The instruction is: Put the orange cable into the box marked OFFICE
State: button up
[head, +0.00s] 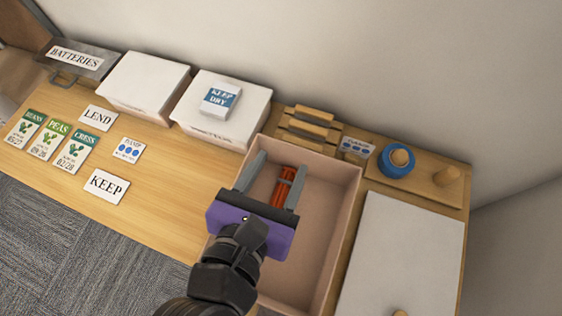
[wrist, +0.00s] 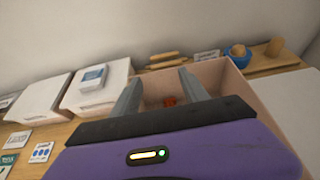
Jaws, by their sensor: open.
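The orange cable (head: 287,186) is a bundled coil inside an open pinkish box (head: 333,225), near its far wall. My gripper (head: 280,164) is open over this box, its grey fingers on either side of the cable in the head view. In the wrist view the cable (wrist: 169,101) shows small between the open fingers (wrist: 160,82), apart from both. I cannot tell how far above the box floor the fingertips are. No OFFICE marking is readable; the front writing on the lidded white box (head: 243,115) is too small to read.
Another white box (head: 145,85) and a grey BATTERIES case (head: 78,57) stand left. Cards, including LEND (head: 99,118) and KEEP (head: 107,186), lie on the table. A KEEP DRY packet (head: 220,99) tops a white box. A blue bowl (head: 397,164) and white panel (head: 405,250) are right.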

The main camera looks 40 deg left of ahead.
jog(key=v, duration=1)
jog(key=shift+s+r+p, duration=0.25)
jog(key=shift+s+p, duration=0.05)
jog(key=shift+p, duration=0.1)
jog(key=shift+d, duration=0.1)
